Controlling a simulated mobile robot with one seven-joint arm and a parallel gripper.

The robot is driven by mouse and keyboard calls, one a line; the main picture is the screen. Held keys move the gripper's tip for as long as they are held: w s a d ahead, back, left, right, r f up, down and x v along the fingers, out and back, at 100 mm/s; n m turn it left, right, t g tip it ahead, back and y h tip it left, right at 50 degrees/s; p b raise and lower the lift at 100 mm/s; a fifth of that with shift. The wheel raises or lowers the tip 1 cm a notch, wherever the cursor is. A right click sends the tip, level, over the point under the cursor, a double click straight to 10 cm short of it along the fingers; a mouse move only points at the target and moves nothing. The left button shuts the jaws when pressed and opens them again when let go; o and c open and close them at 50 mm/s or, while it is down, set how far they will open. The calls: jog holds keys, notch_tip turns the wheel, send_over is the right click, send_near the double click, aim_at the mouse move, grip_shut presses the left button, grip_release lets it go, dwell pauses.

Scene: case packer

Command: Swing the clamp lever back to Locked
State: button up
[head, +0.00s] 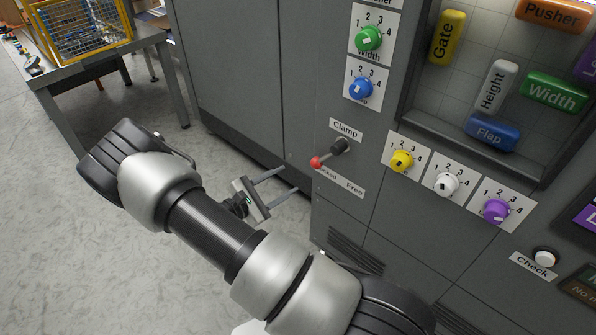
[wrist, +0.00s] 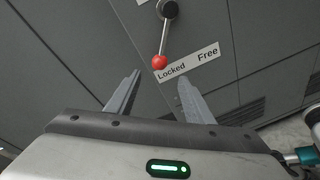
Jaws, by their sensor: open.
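The clamp lever has a dark pivot (head: 340,146) and a red ball knob (head: 316,162) on the grey cabinet front, under the "Clamp" label (head: 345,129). The lever points down-left, with its knob at the Locked end of the Locked/Free label (head: 340,183). In the wrist view the red knob (wrist: 159,62) is beside the word Locked, away from Free. My gripper (head: 290,180) is open and empty, left of and a little below the knob in the head view. In the wrist view my gripper (wrist: 160,84) has its fingers apart, with the knob beyond their tips, not between them.
Green (head: 369,38), blue (head: 361,88), yellow (head: 402,160), white (head: 446,184) and purple (head: 496,209) dials surround the lever's panel. A check button (head: 544,257) is at lower right. A table (head: 95,60) with a yellow wire basket stands at upper left. The floor at left is clear.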

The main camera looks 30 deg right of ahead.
jog(key=shift+v, duration=2.15)
